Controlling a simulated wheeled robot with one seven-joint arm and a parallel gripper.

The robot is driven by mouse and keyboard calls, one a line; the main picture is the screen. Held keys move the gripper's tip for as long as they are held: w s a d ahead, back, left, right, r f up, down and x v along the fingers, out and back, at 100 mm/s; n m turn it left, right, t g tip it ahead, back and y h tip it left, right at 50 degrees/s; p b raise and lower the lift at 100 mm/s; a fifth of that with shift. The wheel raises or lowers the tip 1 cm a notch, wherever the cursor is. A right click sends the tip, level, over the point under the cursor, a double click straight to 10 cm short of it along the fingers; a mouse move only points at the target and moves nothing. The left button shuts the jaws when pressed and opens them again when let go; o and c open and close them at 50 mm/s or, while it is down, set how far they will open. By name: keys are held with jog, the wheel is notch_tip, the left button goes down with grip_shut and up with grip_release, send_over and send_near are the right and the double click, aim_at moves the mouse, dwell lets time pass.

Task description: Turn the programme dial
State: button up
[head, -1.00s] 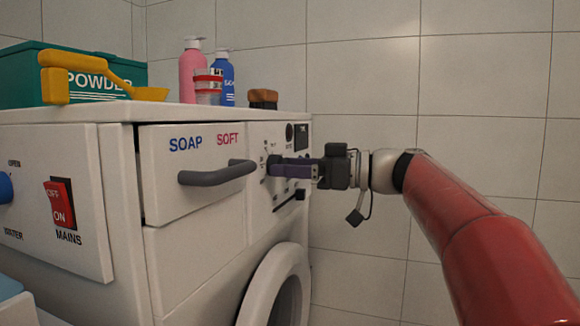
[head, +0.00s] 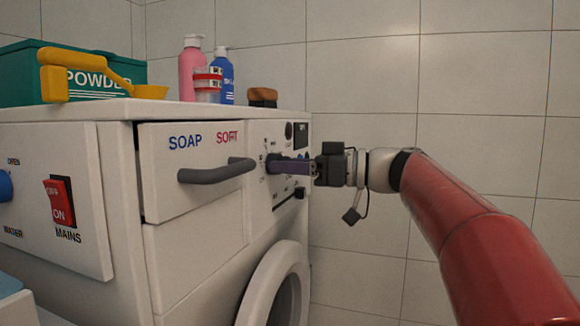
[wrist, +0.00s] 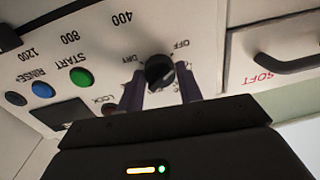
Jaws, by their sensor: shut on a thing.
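The programme dial (wrist: 158,72) is a round black knob on the white panel of the washing machine (head: 165,265). It shows in the wrist view with DRY, OFF and 400 printed around it. My gripper (wrist: 160,88) has its two purple fingers on either side of the dial and is shut on it. In the head view my gripper (head: 284,166) reaches in from the right and its fingers hide most of the dial. The dial's exact pointer setting is too unclear to read.
Left of the dial in the head view is the SOAP/SOFT drawer (head: 165,185) with a grey handle (head: 217,173). The red mains switch (head: 60,202) is further left. START (wrist: 82,78) and RINSE (wrist: 42,89) buttons lie near the dial. Bottles (head: 190,65) stand on top.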

jog(key=shift+s+m+t+p, duration=0.1)
jog(key=shift+m+t+p, duration=0.35)
jog(key=shift+m, duration=2.9)
jog(key=shift+w+m+t+p, duration=0.15)
jog(key=shift+m+p, duration=0.65)
jog(key=shift+m, duration=2.5)
jog(key=shift+s+m+t+p, duration=0.25)
jog(key=shift+m+p, duration=0.35)
jog(key=shift+m, duration=2.75)
jog(key=shift+w+f, duration=0.1)
jog(key=o, duration=1)
jog(key=shift+c, duration=0.2)
jog(key=v, duration=0.7)
jog(key=shift+d, duration=0.35)
